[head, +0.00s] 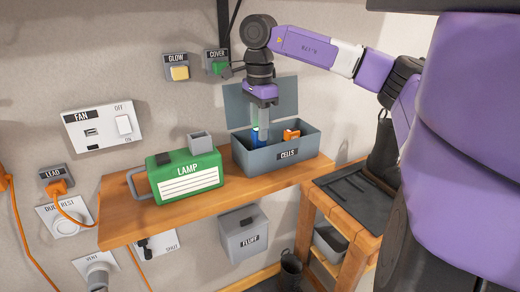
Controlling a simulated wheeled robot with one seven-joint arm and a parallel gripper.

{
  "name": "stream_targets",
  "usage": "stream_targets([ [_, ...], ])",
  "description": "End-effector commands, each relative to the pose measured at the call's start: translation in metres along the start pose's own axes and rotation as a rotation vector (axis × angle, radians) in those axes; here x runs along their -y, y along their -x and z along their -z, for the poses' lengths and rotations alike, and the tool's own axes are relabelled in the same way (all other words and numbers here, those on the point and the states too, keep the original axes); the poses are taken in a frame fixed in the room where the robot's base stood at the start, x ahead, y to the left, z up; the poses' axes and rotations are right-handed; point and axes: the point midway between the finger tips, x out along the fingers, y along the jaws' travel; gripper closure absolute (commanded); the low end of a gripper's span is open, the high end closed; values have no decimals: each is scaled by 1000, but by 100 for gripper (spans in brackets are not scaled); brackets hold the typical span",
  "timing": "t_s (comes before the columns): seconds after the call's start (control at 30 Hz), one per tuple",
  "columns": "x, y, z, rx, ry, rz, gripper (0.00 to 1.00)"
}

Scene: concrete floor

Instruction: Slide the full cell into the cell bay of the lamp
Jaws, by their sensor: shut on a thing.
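The green lamp (187,180) stands on the wooden shelf, its handle to the left. A grey open-topped box (200,141) at its back right looks like the cell bay; its inside is hidden. The grey CELLS box (262,161) stands right of the lamp, lid raised behind. My gripper (264,136) points down into this box. It is shut on what seems to be the blue cell (254,138), mostly hidden by the fingers and box wall. An orange cell (291,134) sits apart at the right of the box. I cannot read which cell is full.
The raised lid (285,98) stands close behind my gripper. The wooden shelf (150,224) is narrow, with some bare room in front of the lamp. GLOW (177,68) and COVER (217,62) wall panels are above. A dark tray (352,195) lies to the right.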

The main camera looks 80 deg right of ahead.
Motion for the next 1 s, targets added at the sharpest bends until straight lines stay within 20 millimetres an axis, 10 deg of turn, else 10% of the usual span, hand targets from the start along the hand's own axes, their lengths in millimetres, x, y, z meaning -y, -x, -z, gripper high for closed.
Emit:
stream_targets([
  [1.0,0,-19,0,0,0,0,100],
])
